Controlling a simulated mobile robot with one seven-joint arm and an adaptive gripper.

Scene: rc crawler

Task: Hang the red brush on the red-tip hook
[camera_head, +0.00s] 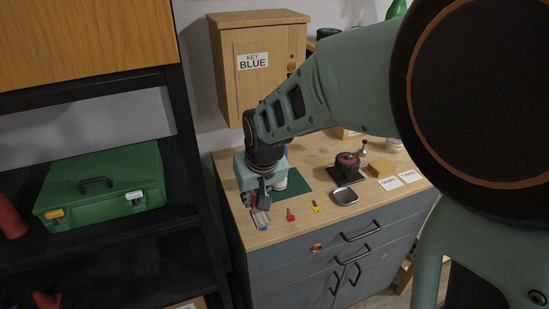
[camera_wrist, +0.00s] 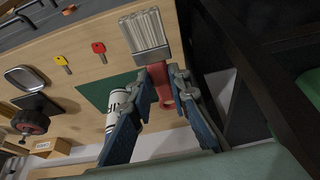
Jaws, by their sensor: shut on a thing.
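The red brush shows in the wrist view, with pale bristles (camera_wrist: 147,34) and a red handle (camera_wrist: 161,86). My gripper (camera_wrist: 162,80) is shut on the handle, with one finger on each side. In the head view, my gripper (camera_head: 262,186) is over the left front corner of the wooden worktop, and the bristles (camera_head: 261,218) show below it, near the worktop's edge. I cannot tell whether the brush touches the worktop. Most of the handle is hidden by my gripper in the head view. I see no red-tip hook in either view.
A red key (camera_head: 290,214), yellow key (camera_head: 316,209), metal dish (camera_head: 344,196) and black-and-red wheel (camera_head: 347,163) lie to the right. A white cylinder (camera_wrist: 117,100) stands beside my fingers. A "KEY BLUE" cabinet (camera_head: 262,85) is behind; a green toolbox (camera_head: 105,190) sits on the left shelf.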

